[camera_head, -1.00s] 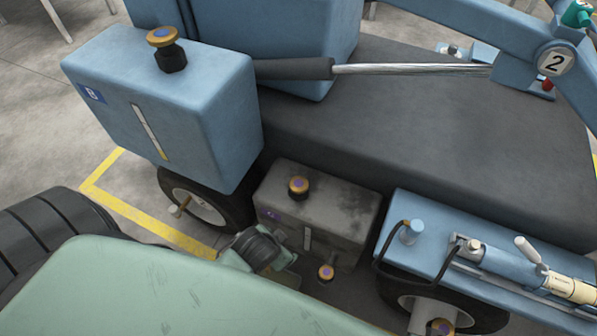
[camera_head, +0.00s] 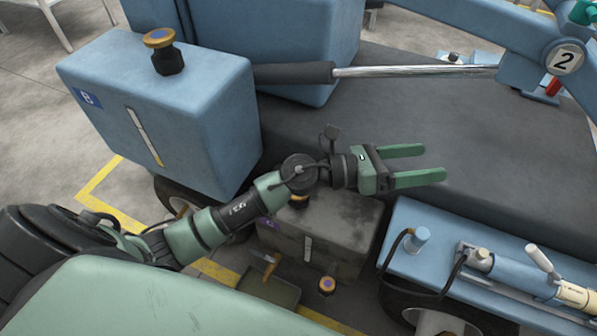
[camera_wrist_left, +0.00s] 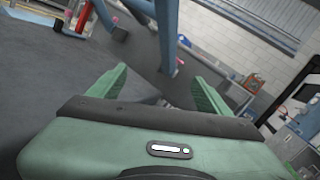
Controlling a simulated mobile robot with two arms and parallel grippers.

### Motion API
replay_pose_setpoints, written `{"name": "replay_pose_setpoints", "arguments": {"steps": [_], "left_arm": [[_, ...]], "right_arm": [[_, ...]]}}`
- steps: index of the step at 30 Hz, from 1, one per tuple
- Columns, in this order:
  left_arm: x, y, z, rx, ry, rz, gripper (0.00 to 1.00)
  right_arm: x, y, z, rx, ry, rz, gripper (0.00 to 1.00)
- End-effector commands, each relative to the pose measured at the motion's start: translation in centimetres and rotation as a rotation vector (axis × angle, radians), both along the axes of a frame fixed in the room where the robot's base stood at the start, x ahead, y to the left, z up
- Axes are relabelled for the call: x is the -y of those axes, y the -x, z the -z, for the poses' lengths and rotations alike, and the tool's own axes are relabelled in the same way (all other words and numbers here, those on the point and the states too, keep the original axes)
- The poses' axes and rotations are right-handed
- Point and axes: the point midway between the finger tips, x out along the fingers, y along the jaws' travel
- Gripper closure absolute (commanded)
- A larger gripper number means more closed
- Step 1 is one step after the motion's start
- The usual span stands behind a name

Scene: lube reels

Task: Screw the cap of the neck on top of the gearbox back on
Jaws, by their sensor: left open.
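A dirty grey box (camera_head: 345,232), which I take to be the gearbox, sits low beside the vehicle's dark deck. The orange-rimmed cap on its top (camera_head: 299,203) is mostly hidden behind my left arm; I cannot tell how it sits on the neck. Another orange-and-purple cap (camera_head: 327,284) is low at the box's front. My left gripper (camera_head: 434,163) is open and empty, its green fingers pointing right over the dark deck, above and right of the box. In the left wrist view the open fingers (camera_wrist_left: 160,85) have nothing between them. My right gripper is not in view.
A large blue tank (camera_head: 170,100) with a tall capped neck (camera_head: 162,52) stands at left. A blue platform (camera_head: 430,262) with a hose and cylinder is at right. A small olive tray (camera_head: 265,289) lies below the box. The dark deck (camera_head: 480,130) has free room.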

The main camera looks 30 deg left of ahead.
Motion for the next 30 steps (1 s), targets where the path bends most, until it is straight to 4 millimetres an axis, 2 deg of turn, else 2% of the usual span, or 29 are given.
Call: {"name": "replay_pose_setpoints", "arguments": {"steps": [2, 5, 8, 9, 11, 12, 15, 18, 21, 25, 30], "left_arm": [[0.7, 0.4, 3.3, 0.1, -0.24, 0.116, 0.21], [-0.2, 0.8, 8.2, 0.194, -0.541, 0.266, 0.21], [-3.4, 0.7, 13.1, 0.251, -0.841, 0.415, 0.21], [-5.3, 0.6, 14.8, 0.261, -0.958, 0.475, 0.21], [-8.4, 0.4, 16.9, 0.262, -1.119, 0.559, 0.21], [-10.7, 0.2, 18.0, 0.255, -1.218, 0.611, 0.21], [-16.2, -0.2, 19.6, 0.216, -1.427, 0.726, 0.21], [-20.8, -0.4, 20.1, 0.159, -1.579, 0.815, 0.21], [-24.1, -0.4, 20.0, 0.109, -1.676, 0.874, 0.21], [-26.0, -0.2, 19.9, 0.072, -1.731, 0.914, 0.21], [-26.3, -0.1, 21.4, 0.065, -1.737, 0.921, 0.21]], "right_arm": [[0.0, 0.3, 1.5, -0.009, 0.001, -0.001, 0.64], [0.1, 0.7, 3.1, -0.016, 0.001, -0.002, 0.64], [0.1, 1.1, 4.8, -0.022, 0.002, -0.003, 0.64], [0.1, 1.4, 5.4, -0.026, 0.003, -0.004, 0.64], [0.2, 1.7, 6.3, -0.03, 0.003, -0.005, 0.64], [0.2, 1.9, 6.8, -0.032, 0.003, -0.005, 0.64], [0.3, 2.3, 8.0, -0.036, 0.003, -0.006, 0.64], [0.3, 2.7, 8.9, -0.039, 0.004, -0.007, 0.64], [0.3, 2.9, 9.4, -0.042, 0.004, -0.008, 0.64], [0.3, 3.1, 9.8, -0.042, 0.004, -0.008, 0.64], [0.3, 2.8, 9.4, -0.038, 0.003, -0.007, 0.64]]}}
